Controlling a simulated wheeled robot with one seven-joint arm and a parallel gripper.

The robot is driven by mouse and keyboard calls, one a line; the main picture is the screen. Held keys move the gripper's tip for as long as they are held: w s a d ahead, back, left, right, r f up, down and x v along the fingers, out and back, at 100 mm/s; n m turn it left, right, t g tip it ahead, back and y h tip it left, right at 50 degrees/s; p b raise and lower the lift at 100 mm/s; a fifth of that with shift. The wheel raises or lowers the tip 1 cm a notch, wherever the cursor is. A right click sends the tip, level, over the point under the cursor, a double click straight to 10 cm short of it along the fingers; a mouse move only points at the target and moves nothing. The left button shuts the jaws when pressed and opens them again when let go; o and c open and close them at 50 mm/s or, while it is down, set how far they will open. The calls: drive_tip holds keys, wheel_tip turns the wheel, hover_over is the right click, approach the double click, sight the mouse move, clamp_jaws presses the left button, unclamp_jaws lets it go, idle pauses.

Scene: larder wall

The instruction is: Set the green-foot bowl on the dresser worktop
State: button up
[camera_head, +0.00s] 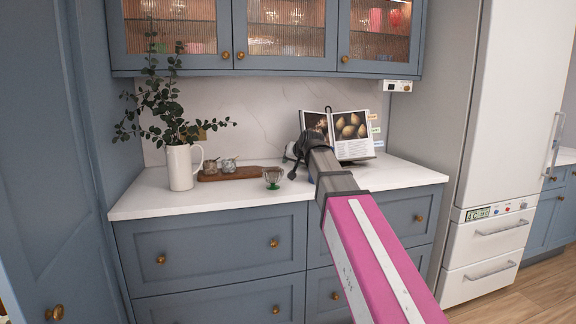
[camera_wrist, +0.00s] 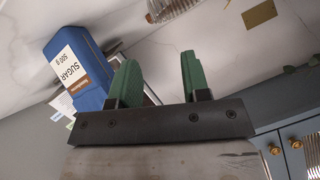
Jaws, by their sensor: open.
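The green-foot bowl (camera_head: 272,176), of clear glass, stands upright on the white dresser worktop (camera_head: 235,192), just behind its front edge. My gripper (camera_head: 292,163) is over the worktop, a little to the right of the bowl and apart from it. In the wrist view its green fingertips (camera_wrist: 158,78) are spread with nothing between them. A ribbed glass piece (camera_wrist: 168,9) is cut off at the top of the wrist view; it looks like the bowl, but its foot is not visible there.
A blue sugar packet (camera_wrist: 75,66) stands close beside my gripper. A white jug (camera_head: 180,167) with leafy stems and a wooden board (camera_head: 231,173) with small jars are left of the bowl. An open cookbook (camera_head: 350,137) stands behind my arm. Wall cupboards (camera_head: 270,63) hang above.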

drive_tip(key=s+d+f+g+h, duration=0.1)
drive_tip(key=s+d+f+g, duration=0.15)
drive_tip(key=f, duration=0.65)
drive_tip(key=s+d+f+g+h, duration=0.1)
drive_tip(key=s+d+f, duration=0.3)
drive_tip(key=f, duration=0.5)
drive_tip(key=s+d+f+g+h, duration=0.1)
drive_tip(key=s+d+f, duration=0.2)
drive_tip(key=f, duration=0.6)
drive_tip(key=s+d+f+g+h, duration=0.1)
drive_tip(key=s+d+f+g, duration=0.1)
drive_tip(key=s+f, duration=0.6)
drive_tip(key=s+d+f+g+h, duration=0.1)
drive_tip(key=s+d+f+g, duration=0.2)
drive_tip(key=s+f, duration=0.6)
wheel_tip(320, 180, down, 3)
drive_tip(key=d, duration=0.2)
drive_tip(key=shift+s+d, duration=0.3)
